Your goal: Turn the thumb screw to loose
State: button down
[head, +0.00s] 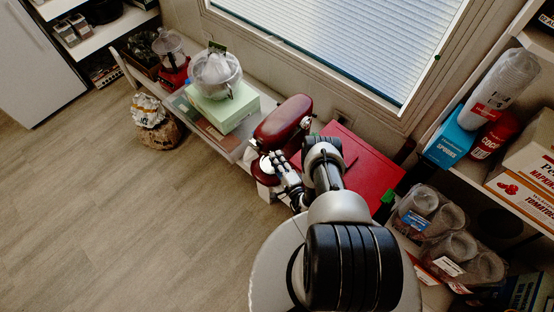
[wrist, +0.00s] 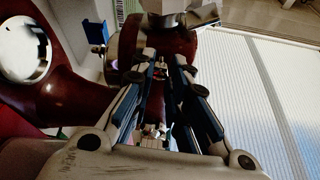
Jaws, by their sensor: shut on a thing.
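A dark red stand mixer (head: 283,122) stands on the low bench by the window, and its glossy red body also fills the left of the wrist view (wrist: 60,95). My gripper (head: 276,160) is beside the mixer, with its arm reaching in from the front. In the wrist view my gripper (wrist: 162,62) has its two fingers on either side of a small metal thumb screw (wrist: 161,72) on the mixer, and is shut on it. The fingers hide part of the screw. Its turn position cannot be told. In the head view my gripper hides the screw.
A red box (head: 365,160) lies right of the mixer. To the left are a pale green box (head: 222,108) with a clear-bowled appliance (head: 215,72) on it and a red food processor (head: 172,62). Shelves with packets stand at right. The floor (head: 110,210) at left is mostly clear.

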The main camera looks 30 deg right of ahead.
jog(key=c, duration=1.5)
grip_release()
jog(key=shift+c, duration=0.2)
jog(key=shift+r, duration=0.1)
notch_tip(320, 180, up, 10)
